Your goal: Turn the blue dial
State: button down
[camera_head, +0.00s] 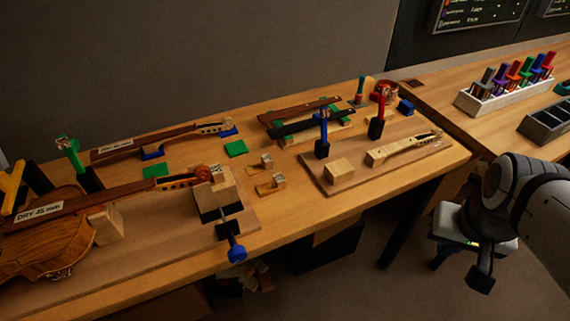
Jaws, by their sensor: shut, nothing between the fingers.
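A blue dial (236,254) sticks out low at the front of a small vise (222,205) with a wooden block and dark base, near the bench's front edge. A violin's scroll end rests at this vise. My gripper (481,279) hangs at the right, in front of the bench and well away from the dial. Its dark fingers point down, closed with nothing between them. Nothing touches the dial.
A board (400,170) holds a pale neck and upright blue and red clamps. A rack of coloured clamps (505,85) stands at the back right. Open floor lies before the bench.

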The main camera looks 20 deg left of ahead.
aim_at(237, 254)
jog(key=z, duration=0.05)
jog(key=k, duration=1.3)
jog(key=u, duration=1)
jog(key=i, duration=1)
jog(key=u, duration=1.3)
jog(key=k, duration=1)
jog(key=z, duration=0.15)
